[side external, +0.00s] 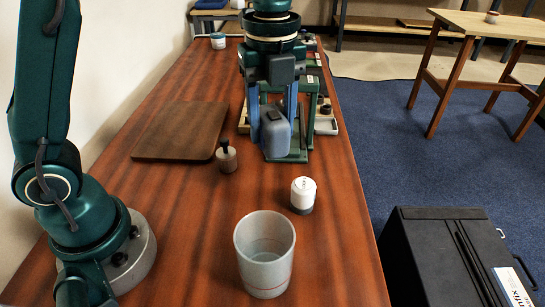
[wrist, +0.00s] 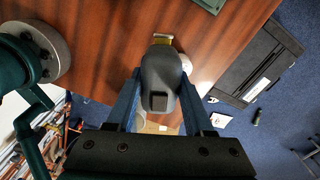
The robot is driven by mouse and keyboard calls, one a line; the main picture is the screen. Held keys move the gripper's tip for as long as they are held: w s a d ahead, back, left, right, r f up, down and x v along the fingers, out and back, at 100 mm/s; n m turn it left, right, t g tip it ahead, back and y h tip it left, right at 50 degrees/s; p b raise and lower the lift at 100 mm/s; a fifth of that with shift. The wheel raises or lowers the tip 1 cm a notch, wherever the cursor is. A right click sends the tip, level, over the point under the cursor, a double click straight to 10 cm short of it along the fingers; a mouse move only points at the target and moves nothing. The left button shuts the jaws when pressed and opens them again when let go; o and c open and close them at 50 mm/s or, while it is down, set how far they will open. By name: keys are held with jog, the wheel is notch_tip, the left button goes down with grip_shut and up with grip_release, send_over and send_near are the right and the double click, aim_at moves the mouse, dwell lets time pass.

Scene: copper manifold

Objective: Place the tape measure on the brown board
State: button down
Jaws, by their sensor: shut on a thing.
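The tape measure (side external: 276,136) is grey-blue with a dark patch on its face. My gripper (side external: 272,118) is shut on it, one finger on each side, and holds it upright near the middle of the table. In the wrist view the tape measure (wrist: 160,82) sits between the fingers of my gripper (wrist: 160,90), with a yellowish tip at its far end. The brown board (side external: 182,131) lies flat on the table to the left of the gripper, its visible top bare. I cannot tell the exact height of the tape measure above the table.
A small dark-topped bottle (side external: 227,156) stands between board and gripper, close to the board's right corner. A white cylinder (side external: 303,192) and an open cup (side external: 265,252) stand nearer the camera. A green stand (side external: 310,85) and light tray (side external: 326,121) are behind and right.

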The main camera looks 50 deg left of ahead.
jog(key=s+a+r+n, duration=0.2)
jog(key=a+n, duration=0.4)
jog(key=n, duration=0.8)
send_over(185, 126)
notch_tip(185, 126, down, 6)
notch_tip(185, 126, down, 4)
jog(key=shift+a+r, duration=0.1)
jog(key=shift+r, duration=0.05)
jog(key=shift+f, duration=2.05)
jog(key=shift+f, duration=0.15)
jog(key=shift+c, duration=1.4)
grip_release()
